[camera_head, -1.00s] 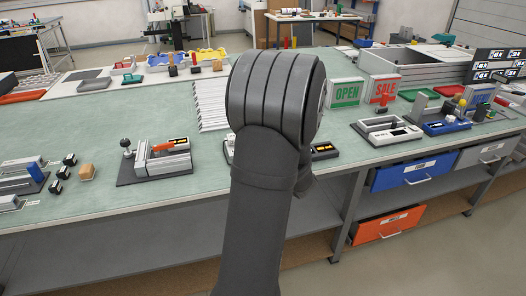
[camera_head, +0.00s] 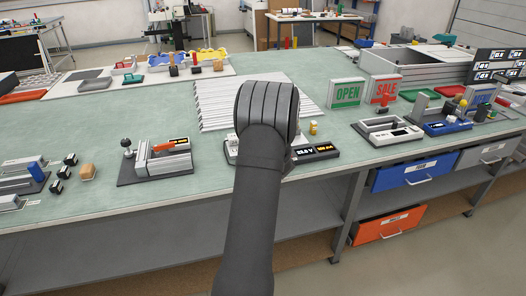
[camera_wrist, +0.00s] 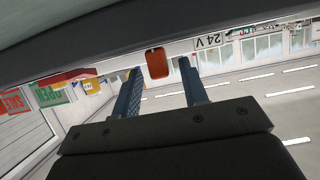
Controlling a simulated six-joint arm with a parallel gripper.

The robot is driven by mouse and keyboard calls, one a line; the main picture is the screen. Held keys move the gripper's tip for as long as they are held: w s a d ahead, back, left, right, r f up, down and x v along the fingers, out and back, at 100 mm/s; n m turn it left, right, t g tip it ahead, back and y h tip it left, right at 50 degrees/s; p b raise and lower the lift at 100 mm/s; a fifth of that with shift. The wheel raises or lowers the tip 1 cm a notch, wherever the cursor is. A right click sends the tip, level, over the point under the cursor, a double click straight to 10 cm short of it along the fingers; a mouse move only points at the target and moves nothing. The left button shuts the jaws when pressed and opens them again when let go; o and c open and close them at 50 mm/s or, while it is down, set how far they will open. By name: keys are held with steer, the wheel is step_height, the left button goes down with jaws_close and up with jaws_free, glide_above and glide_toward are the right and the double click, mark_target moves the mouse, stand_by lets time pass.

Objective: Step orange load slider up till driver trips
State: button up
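My gripper shows in the wrist view (camera_wrist: 159,66) with two blue-grey fingers apart. A small orange block (camera_wrist: 156,63), which looks like the slider's knob, appears between the fingertips with gaps on both sides; I cannot tell its depth. In the head view my arm hides the gripper and part of a unit with a lit display (camera_head: 314,152), apparently the driver. The display seems to show a voltage and a current, too small to read surely.
A grey fixture with an orange part (camera_head: 172,145) stands left of my arm. A small yellow cylinder (camera_head: 313,128) stands behind the display. OPEN (camera_head: 346,91) and SALE (camera_head: 384,89) signs are at the right. A ribbed white panel (camera_head: 215,105) lies behind my arm.

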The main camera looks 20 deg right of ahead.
steer(key=shift+w+f, duration=0.25)
steer(key=shift+w, duration=0.35)
jaws_close()
steer(key=shift+d, duration=1.4)
jaws_free()
steer(key=shift+d, duration=0.1)
steer(key=v, duration=1.7)
steer(key=shift+s+r, duration=0.15)
